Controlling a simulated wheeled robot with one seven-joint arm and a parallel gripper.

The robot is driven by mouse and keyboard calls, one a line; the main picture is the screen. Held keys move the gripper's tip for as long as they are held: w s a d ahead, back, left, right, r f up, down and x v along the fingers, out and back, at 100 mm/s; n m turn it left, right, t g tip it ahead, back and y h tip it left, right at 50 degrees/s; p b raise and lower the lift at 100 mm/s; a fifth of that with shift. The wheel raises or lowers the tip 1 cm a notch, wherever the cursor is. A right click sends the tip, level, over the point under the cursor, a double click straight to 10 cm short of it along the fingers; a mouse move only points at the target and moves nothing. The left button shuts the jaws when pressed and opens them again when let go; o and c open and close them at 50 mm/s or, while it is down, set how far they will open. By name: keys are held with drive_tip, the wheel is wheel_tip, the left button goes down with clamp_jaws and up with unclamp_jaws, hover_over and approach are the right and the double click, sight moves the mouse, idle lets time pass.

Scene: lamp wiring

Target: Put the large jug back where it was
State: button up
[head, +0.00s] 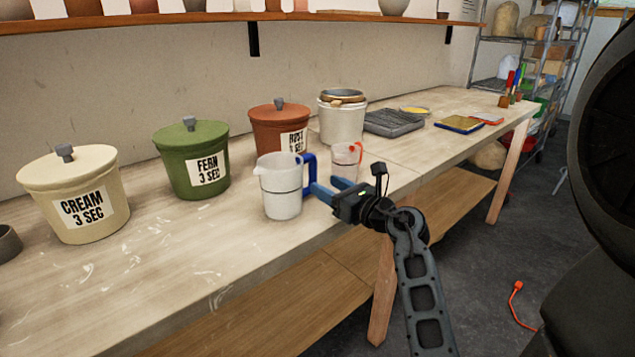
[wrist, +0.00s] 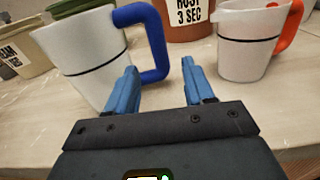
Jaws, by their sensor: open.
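The large jug (head: 279,192) is white with a dark line around it and a blue handle (head: 309,165). It stands upright on the bench near the front edge. My gripper (head: 326,187) is open and empty just right of it, with blue fingers pointing at the handle side. In the wrist view the large jug (wrist: 85,60) is at the left. Its handle (wrist: 155,45) lies ahead of the gap between my fingertips (wrist: 163,78), nearer the left one. I cannot tell whether they touch.
A smaller jug with a red handle (head: 345,158) stands close behind my gripper. Lidded buckets labelled cream (head: 75,195), fern (head: 190,160) and rust (head: 275,128) line the back. A white pot (head: 341,118) and grey tray (head: 393,123) stand farther right. Front-left bench is clear.

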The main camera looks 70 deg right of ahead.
drive_tip(key=v, duration=0.6)
